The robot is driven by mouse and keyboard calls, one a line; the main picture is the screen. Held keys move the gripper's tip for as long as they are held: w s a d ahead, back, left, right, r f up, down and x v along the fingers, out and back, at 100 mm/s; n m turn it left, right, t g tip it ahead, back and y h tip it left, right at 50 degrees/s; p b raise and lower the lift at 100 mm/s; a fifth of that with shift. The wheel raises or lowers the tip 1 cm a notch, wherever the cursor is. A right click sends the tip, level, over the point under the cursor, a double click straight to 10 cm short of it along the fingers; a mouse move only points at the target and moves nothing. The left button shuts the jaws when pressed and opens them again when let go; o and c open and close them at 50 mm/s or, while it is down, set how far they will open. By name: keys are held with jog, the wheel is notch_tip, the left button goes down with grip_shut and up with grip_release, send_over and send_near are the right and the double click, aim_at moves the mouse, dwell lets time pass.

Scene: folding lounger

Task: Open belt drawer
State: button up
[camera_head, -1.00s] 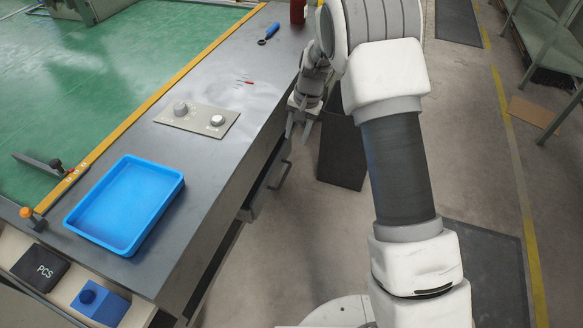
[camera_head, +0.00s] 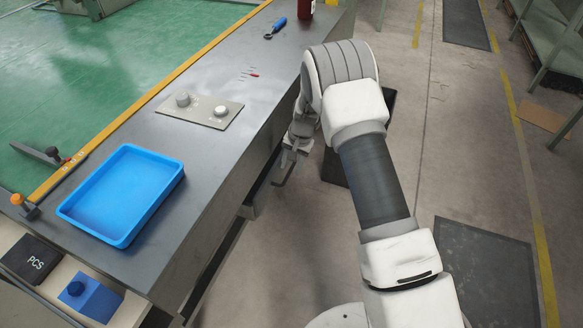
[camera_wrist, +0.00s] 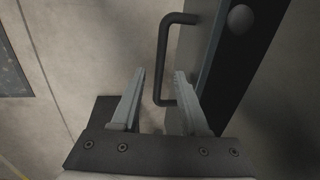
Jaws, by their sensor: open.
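The belt drawer (camera_head: 251,205) is under the right side of the grey workbench (camera_head: 222,150), and its dark handle (camera_head: 285,174) sticks out toward the aisle. In the wrist view the black bar handle (camera_wrist: 162,45) stands out from the grey drawer front (camera_wrist: 202,45). My gripper (camera_wrist: 160,72) is open, with one finger on each side of the handle bar in the picture. I cannot tell whether a finger touches the bar. In the head view my gripper (camera_head: 289,157) is at the handle, partly hidden by my arm.
On the bench are a blue tray (camera_head: 122,195), a panel with two knobs (camera_head: 200,110), a blue-handled tool (camera_head: 276,28) and a red bottle (camera_head: 305,9). A dark box (camera_head: 333,168) stands on the floor behind my arm. The floor to the right is mostly clear.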

jog(key=shift+f, duration=0.2)
grip_shut()
dwell(1.4)
